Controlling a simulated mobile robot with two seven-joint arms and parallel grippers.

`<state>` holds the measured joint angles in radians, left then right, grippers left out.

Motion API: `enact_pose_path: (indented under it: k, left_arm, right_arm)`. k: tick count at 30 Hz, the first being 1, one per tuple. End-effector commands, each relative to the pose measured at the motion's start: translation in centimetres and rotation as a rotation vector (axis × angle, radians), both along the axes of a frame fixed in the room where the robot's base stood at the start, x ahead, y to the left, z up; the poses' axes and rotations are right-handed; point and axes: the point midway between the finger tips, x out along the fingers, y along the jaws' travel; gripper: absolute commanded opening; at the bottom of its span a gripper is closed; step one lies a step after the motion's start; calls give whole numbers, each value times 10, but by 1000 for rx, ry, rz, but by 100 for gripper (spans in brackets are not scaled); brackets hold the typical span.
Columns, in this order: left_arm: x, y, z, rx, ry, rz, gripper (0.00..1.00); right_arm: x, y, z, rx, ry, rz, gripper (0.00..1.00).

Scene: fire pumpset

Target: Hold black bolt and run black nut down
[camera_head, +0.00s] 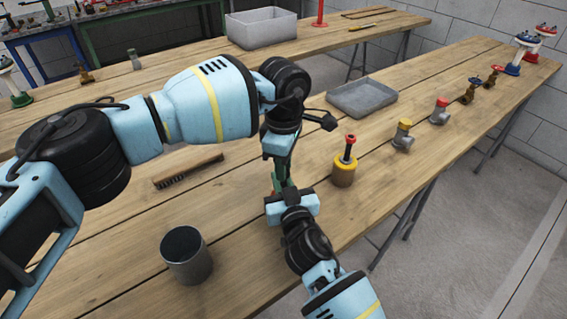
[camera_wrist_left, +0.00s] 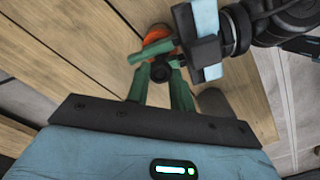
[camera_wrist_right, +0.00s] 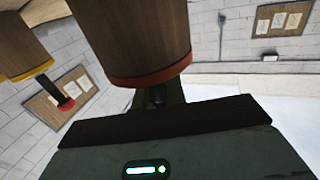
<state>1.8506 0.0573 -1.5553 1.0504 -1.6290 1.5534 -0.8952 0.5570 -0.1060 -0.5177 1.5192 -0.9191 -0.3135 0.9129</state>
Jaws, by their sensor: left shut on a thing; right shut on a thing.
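My left gripper (camera_head: 284,180) points down from above and is shut on a small dark part between its green fingers, seen in the left wrist view (camera_wrist_left: 161,71). It looks like the black nut. My right gripper (camera_head: 290,197) comes in from the side, just below the left one. In the right wrist view its fingers (camera_wrist_right: 157,98) are shut on a dark upright part that looks like the black bolt. A wooden-brown cylinder with a red rim (camera_wrist_right: 135,45) stands right at the right fingers. Its orange-red rim (camera_wrist_left: 157,38) shows beside the left fingers. Threads are hidden.
A yellow-rimmed cylinder (camera_head: 344,174) with a red-topped black bolt (camera_head: 349,150) stands close to the right. A metal cup (camera_head: 187,262), a brush (camera_head: 188,171) and a grey tray (camera_head: 362,97) are on the table. Several fittings line the far right.

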Motion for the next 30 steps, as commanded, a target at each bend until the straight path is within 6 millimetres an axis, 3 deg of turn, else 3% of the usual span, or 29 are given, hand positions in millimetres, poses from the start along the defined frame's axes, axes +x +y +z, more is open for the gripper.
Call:
enact_pose_path:
  k: [30]
  left_arm:
    - [0,-1,0,-1,-1,-1671,1]
  right_arm:
    - [0,0,-1,-1,2,-1,0]
